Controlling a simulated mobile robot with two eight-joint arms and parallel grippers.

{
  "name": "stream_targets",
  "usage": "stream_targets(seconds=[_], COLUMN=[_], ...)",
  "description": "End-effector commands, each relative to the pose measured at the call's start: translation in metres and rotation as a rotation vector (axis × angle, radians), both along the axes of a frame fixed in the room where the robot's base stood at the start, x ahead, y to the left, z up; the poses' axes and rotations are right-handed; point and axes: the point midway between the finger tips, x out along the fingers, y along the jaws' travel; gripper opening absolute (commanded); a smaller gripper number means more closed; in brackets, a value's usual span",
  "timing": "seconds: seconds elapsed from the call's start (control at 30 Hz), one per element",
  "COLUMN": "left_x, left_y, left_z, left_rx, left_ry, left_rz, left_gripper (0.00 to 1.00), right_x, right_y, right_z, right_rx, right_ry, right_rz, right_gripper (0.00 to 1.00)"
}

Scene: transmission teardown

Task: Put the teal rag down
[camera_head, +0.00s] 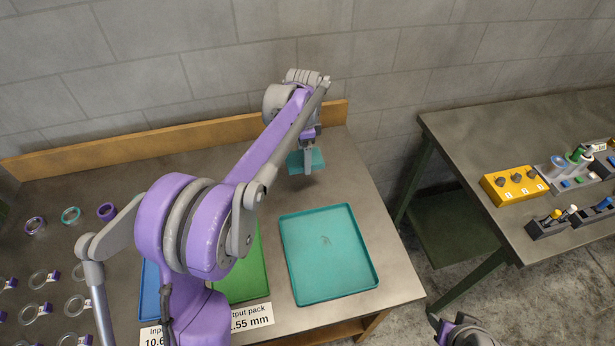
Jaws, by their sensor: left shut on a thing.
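The teal rag (318,158) is a small flat teal piece at the back right of the left table, near the wooden back rail. My left gripper (308,168) is shut on it, with a finger in front of the rag. I cannot tell whether the rag touches the table or hangs just above it. My left arm reaches across the picture and hides part of the table. At the bottom right edge a purple and grey part of my right arm shows; its gripper fingers are not visible.
A teal tray (372,271) with a small mark on its floor lies in front of the rag. A green tray (253,283) and a blue tray (149,292) are partly hidden by my arm. Several rings lie at left. A second table (470,150) holds a yellow block (514,184) and tool holders.

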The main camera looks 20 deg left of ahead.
Motion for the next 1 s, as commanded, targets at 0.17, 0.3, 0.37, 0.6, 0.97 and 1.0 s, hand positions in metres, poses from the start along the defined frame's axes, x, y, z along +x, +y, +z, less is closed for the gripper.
stream_targets(seconds=[0.17,0.3,0.37,0.6,0.97,1.0], left_x=[0.0,0.0,0.0,0.0,-0.001,0.0], left_y=[0.0,-0.001,-0.001,-0.001,-0.001,-0.001], left_z=[-0.034,-0.045,-0.049,-0.08,-0.085,-0.085], left_rx=[0.0,0.0,0.0,0.0,0.0,0.0], left_ry=[0.0,0.0,0.0,0.0,0.0,0.0], left_rz=[0.0,0.0,0.0,0.0,0.0,0.0], left_gripper=[0.21,0.21,0.21,0.21,0.21,0.85], right_x=[-0.001,-0.001,-0.001,-0.001,-0.002,-0.002], right_y=[0.0,0.0,0.0,0.0,0.0,0.0], right_z=[-0.002,-0.002,-0.002,-0.003,-0.006,-0.006], right_rx=[0.0,0.0,0.0,0.0,0.0,0.0], right_ry=[0.001,0.001,0.001,0.002,0.004,0.004], right_rz=[0.0,0.0,0.0,0.0,0.0,0.0], right_gripper=[0.5,0.5,0.5,0.5,0.5,0.5])
